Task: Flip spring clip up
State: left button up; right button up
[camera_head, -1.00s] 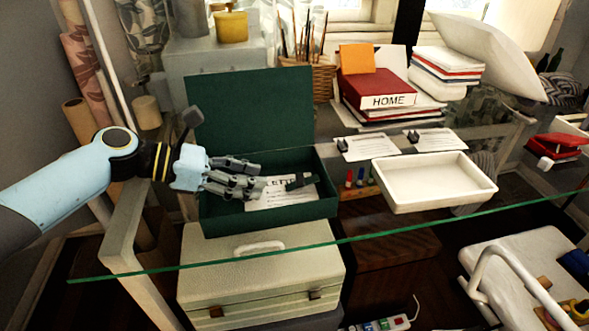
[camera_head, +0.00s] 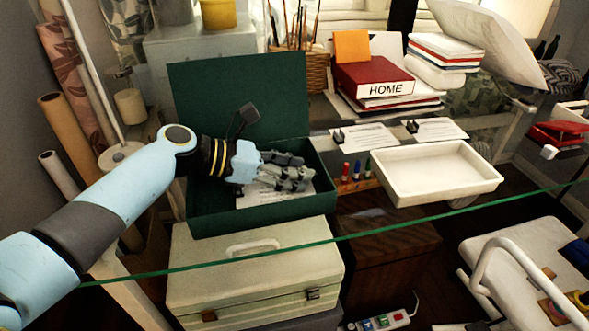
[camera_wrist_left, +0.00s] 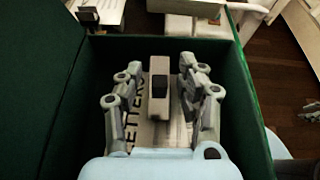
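The left gripper (camera_head: 288,172) reaches into an open dark green box (camera_head: 215,212), over a printed letter sheet (camera_head: 250,197) on its floor. In the left wrist view its two jointed fingers (camera_wrist_left: 160,100) are apart. Between them shows a pale upright bar with a dark block, which appears to be the spring clip (camera_wrist_left: 160,87); I see no clear contact with the fingers. The sheet (camera_wrist_left: 137,125) lies below, its lettering partly covered. In the head view the fingers hide the clip. My right gripper is not in view.
The box's raised lid (camera_head: 240,95) stands behind the gripper. Two cards with dark clips (camera_head: 365,137) (camera_head: 437,129) and an empty white tray (camera_head: 437,172) lie to the right. A red HOME binder (camera_head: 372,85) is behind. A glass edge (camera_head: 400,225) runs in front.

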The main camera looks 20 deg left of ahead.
pick_arm(q)
jog(key=shift+d, duration=0.1)
grip_shut()
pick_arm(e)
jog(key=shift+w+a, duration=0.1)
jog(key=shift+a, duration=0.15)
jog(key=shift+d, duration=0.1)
pick_arm(q)
jog(key=shift+r+p, duration=0.25)
jog(key=shift+p, duration=0.4)
jog(key=g+y+p, duration=0.1)
jog(key=p, duration=0.4)
jog(key=r+g+y+p, duration=0.1)
jog(key=y+p, duration=0.1)
jog(key=p, duration=0.4)
jog(key=d+r+g+y+p, duration=0.1)
jog(key=p, duration=0.4)
jog(key=shift+w+y+p, duration=0.3)
jog(key=shift+w+y, duration=0.1)
jog(key=shift+g+y+p, duration=0.4)
jog(key=shift+g+p, duration=0.1)
jog(key=shift+p, duration=0.05)
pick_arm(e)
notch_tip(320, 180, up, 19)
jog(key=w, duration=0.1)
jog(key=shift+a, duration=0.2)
pick_arm(q)
jog(key=shift+f, duration=0.1)
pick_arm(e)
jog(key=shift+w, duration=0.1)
